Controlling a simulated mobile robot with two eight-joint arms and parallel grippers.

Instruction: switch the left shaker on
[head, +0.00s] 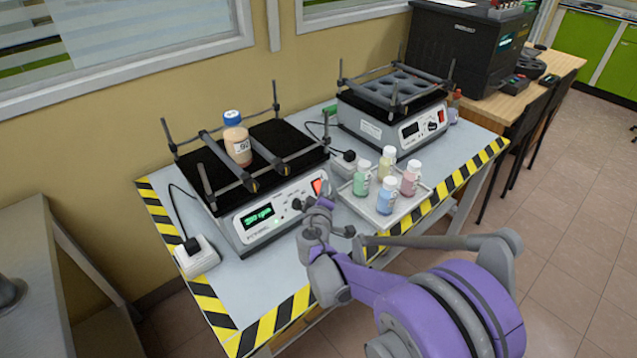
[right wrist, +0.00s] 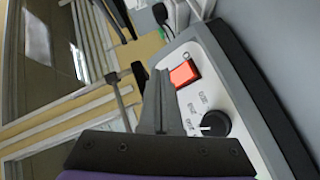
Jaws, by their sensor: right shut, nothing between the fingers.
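The left shaker (head: 268,222) stands on the table with a black platform and clamping bars. Its display (head: 258,216) is lit green and seems to read 200 rpm. A bottle (head: 237,140) with orange-brown contents stands upright between the bars. The red switch (head: 317,187) is at the right end of its front panel. My right gripper (head: 321,204) is shut and empty, with its tip close to the switch. In the right wrist view the fingers (right wrist: 160,75) lie just beside the red switch (right wrist: 184,73); I cannot tell if they touch. A black knob (right wrist: 214,122) is below it. My left gripper is out of view.
The right shaker (head: 425,127) stands behind to the right, its display dark. A white tray (head: 378,216) with several small capped bottles lies close to my right arm. A power socket (head: 197,257) is at the table's left. Yellow-black tape marks the table edge.

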